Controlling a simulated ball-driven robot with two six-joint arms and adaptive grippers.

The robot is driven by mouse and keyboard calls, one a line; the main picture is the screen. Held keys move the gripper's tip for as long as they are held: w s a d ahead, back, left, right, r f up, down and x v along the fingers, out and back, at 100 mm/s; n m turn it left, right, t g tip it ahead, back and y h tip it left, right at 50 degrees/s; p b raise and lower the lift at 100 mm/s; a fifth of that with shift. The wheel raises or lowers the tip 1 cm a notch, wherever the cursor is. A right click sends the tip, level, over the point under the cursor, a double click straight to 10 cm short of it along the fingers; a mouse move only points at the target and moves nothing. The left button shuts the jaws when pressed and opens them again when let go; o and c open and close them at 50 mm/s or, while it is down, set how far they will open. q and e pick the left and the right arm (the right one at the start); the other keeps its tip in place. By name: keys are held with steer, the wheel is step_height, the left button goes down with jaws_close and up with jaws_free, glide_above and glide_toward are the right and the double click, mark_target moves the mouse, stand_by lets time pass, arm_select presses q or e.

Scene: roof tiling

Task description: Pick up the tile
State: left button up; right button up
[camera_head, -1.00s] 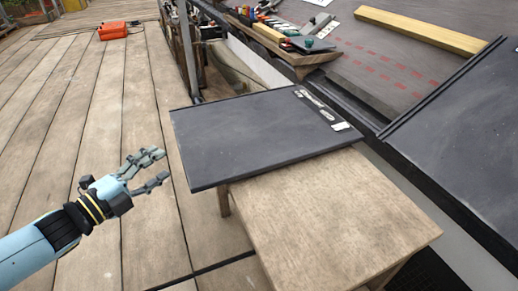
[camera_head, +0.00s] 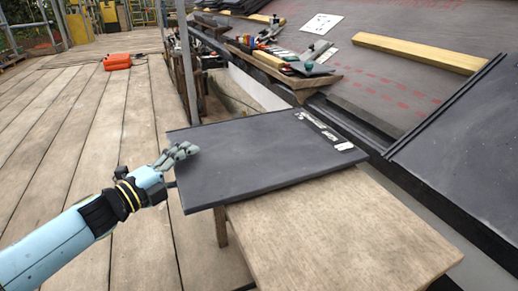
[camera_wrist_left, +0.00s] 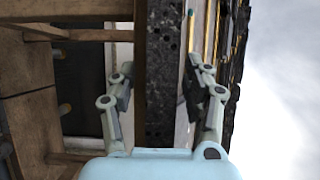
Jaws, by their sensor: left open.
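The dark grey tile (camera_head: 265,158) lies flat on a wooden table (camera_head: 330,235), its left end sticking out past the tabletop. A pale printed label is on its far right part. My left gripper (camera_head: 178,157) is at the tile's left edge, with one finger above its top face; the lower finger is hidden under the tile. In the left wrist view, the tile's speckled edge (camera_wrist_left: 163,95) runs between the two spread fingers of the open left gripper (camera_wrist_left: 160,88), with gaps on both sides. My right gripper is not in view.
Another dark tile (camera_head: 465,150) lies on the roof at the right. A yellow timber batten (camera_head: 420,52) and a wooden tray of tools (camera_head: 285,65) are farther up. An orange case (camera_head: 117,62) sits on the plank deck, which is otherwise clear at left.

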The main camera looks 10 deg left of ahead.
arm_select(q)
steer(key=shift+w+d, duration=0.2)
steer(key=shift+w, duration=0.3)
jaws_close()
steer(key=shift+r, duration=0.15)
